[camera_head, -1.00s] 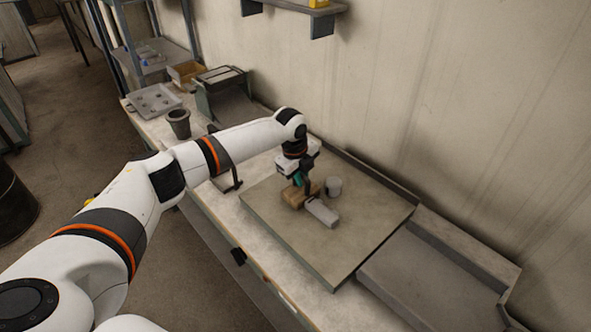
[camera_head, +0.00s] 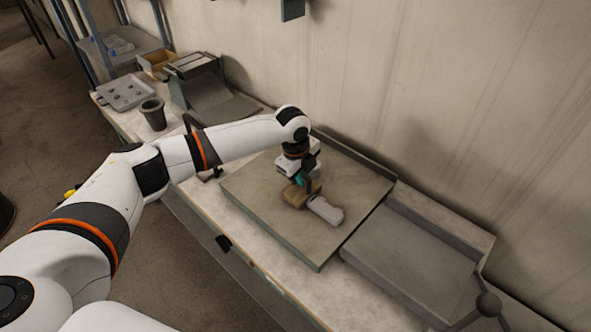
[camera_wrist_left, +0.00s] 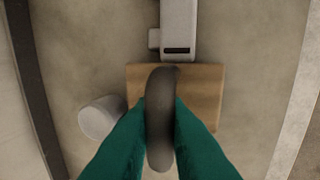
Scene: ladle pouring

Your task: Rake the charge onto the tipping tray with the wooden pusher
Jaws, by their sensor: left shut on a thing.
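The wooden pusher is a brown block (camera_head: 295,196) with a dark grip, standing on the flat grey-brown board (camera_head: 265,217). My left gripper (camera_wrist_left: 160,120), with green fingers, is shut on the grip above the block. A long pale-grey piece of the charge (camera_head: 326,210) lies at the block's tray side; in the left wrist view this slotted piece (camera_wrist_left: 179,25) reaches the block's upper edge. A pale cylinder (camera_wrist_left: 101,117) stands beside the block's left end there; I cannot make it out in the head view. The grey tipping tray (camera_head: 405,250) lies right of the board. My right gripper is not in view.
A dark knob (camera_head: 488,304) on a bar stands at the tray's near right corner. A raised strip (camera_head: 350,160) edges the board along the wall. A dark cup (camera_head: 153,114), a tray of small parts (camera_head: 125,92) and a scoop-shaped stand (camera_head: 205,88) are back left.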

